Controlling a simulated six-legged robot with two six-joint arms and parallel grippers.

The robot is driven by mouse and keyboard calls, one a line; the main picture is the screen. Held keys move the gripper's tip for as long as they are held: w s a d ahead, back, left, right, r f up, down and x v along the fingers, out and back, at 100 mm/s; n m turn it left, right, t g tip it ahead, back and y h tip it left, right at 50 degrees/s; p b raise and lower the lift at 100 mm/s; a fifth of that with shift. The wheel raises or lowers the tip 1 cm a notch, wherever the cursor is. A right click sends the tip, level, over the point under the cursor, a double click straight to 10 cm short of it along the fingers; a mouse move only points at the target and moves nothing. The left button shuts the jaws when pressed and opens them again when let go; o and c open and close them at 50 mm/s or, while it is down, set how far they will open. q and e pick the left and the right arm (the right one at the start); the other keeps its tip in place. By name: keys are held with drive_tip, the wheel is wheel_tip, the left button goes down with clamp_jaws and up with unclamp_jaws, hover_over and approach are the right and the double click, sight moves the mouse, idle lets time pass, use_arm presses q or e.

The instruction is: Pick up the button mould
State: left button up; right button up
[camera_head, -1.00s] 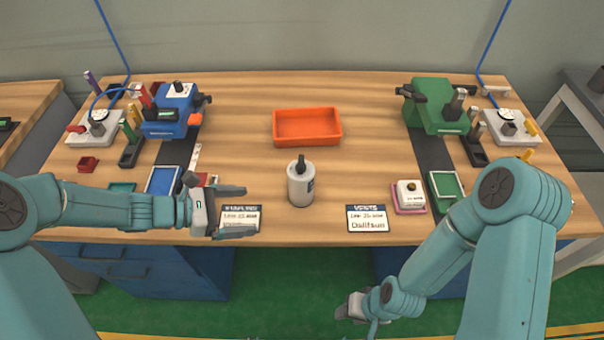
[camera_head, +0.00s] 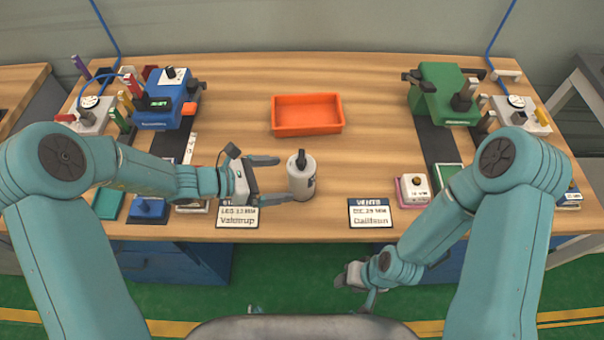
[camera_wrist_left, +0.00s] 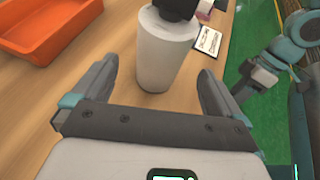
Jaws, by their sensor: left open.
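No label marks the button mould, so I cannot tell for certain which object it is. A white cylinder with a black top (camera_head: 301,182) stands upright near the front middle of the table. My left gripper (camera_head: 280,180) is open, with its fingers pointing at the cylinder from the left. In the left wrist view the cylinder (camera_wrist_left: 160,50) stands between and ahead of the open fingers (camera_wrist_left: 158,80), not gripped. A white block with a dark knob (camera_head: 413,190) sits on a pink base at front right. My right gripper (camera_head: 352,276) hangs low before the table; its jaws are unclear.
An orange tray (camera_head: 307,130) lies at the middle back. A blue machine (camera_head: 165,105) stands left and a green machine (camera_head: 440,97) right. Label cards (camera_head: 238,217) and (camera_head: 370,213) lie along the front edge. The table between tray and cylinder is clear.

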sight(302, 176)
use_arm(q)
drive_tip(key=shift+s+d+f, duration=0.1)
drive_tip(key=shift+d+f, duration=0.05)
drive_tip(key=shift+d, duration=0.6)
drive_tip(key=x, duration=0.2)
drive_tip(key=p+x, duration=0.1)
drive_tip(key=x, duration=0.1)
drive_tip(key=shift+w+d, duration=0.3)
drive_tip(key=shift+w, duration=0.05)
drive_tip(key=shift+d+f, duration=0.15)
drive_tip(key=shift+d, duration=0.15)
drive_tip(key=shift+w+f, duration=0.1)
drive_tip(key=shift+w, duration=0.05)
use_arm(e)
drive_tip(key=shift+s+r, duration=0.3)
drive_tip(key=shift+r, duration=0.65)
use_arm(q)
drive_tip(key=c, duration=1.5)
drive_tip(key=shift+w, duration=0.1)
drive_tip(key=shift+c, duration=0.3)
